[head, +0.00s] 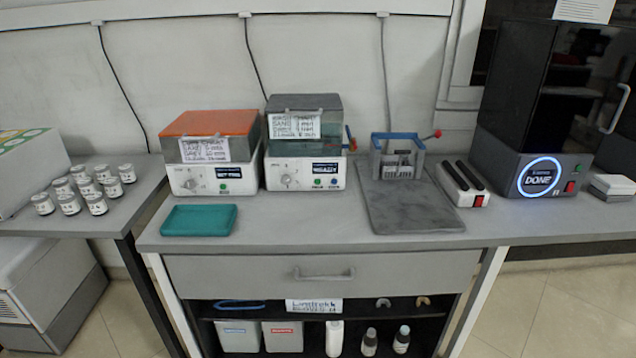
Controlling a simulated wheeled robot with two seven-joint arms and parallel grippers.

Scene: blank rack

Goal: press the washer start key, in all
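Two white box machines stand side by side on the middle table. The left machine (212,178) has an orange lid, a knob, a small dark display (228,172) and one green key (223,187). The right machine (303,173) has a dark grey lid, a knob, a lit display (326,169), a green key (317,183) and a blue key (333,182). Both carry handwritten cards on their clear upper parts. Neither gripper is in view.
A teal tray (198,220) lies before the left machine. Right of the machines are a blue-topped rack (398,150), grey mat (412,208) and two-bar unit (462,185). A dark-hooded printer (540,175) shows DONE. Several jars (96,205) stand left.

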